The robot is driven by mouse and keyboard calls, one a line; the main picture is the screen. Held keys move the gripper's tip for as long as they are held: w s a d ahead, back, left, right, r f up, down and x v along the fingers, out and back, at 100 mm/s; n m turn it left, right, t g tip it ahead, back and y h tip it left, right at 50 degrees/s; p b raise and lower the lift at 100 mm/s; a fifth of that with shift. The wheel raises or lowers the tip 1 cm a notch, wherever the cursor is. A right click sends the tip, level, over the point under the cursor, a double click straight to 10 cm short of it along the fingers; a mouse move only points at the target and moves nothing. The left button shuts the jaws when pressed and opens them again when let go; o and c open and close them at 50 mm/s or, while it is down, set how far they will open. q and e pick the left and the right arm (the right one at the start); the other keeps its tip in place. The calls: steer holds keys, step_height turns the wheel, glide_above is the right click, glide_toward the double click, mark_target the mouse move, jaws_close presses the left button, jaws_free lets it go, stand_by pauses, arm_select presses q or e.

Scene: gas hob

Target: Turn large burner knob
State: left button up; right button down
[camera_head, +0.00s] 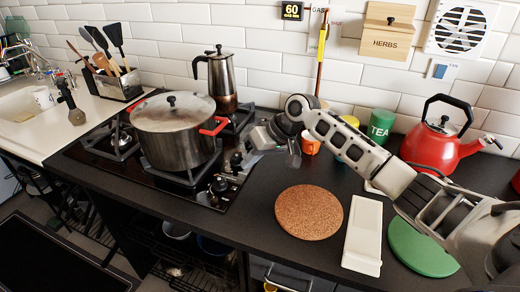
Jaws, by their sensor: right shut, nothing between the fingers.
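The black gas hob (100,163) is set in the dark worktop. Its black knobs lie along its right side: a front knob (220,185) stands clear, and another knob (236,160) sits farther back, close to my right gripper. I cannot tell which knob belongs to the large burner. My right gripper (252,141) reaches in from the right over the right edge of the hob. It is shut and empty, just above and behind the farther knob; whether it touches a knob is unclear. It hides part of the knob row. My left gripper is out of view.
A large lidded steel pot (178,140) with red handles stands on the hob, left of the knobs. A moka pot (217,82) stands behind it. A cork mat (309,212), white tray (363,235) and green mat (420,247) lie to the right. A red kettle (430,146) stands farther back.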

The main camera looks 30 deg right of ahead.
mark_target(220, 183)
steer(key=shift+x, duration=1.15)
steer(key=a, duration=0.3)
steer(key=shift+a+p, duration=0.1)
steer(key=shift+p, duration=0.2)
steer(key=shift+a+f, duration=0.1)
steer(key=shift+a, duration=0.35)
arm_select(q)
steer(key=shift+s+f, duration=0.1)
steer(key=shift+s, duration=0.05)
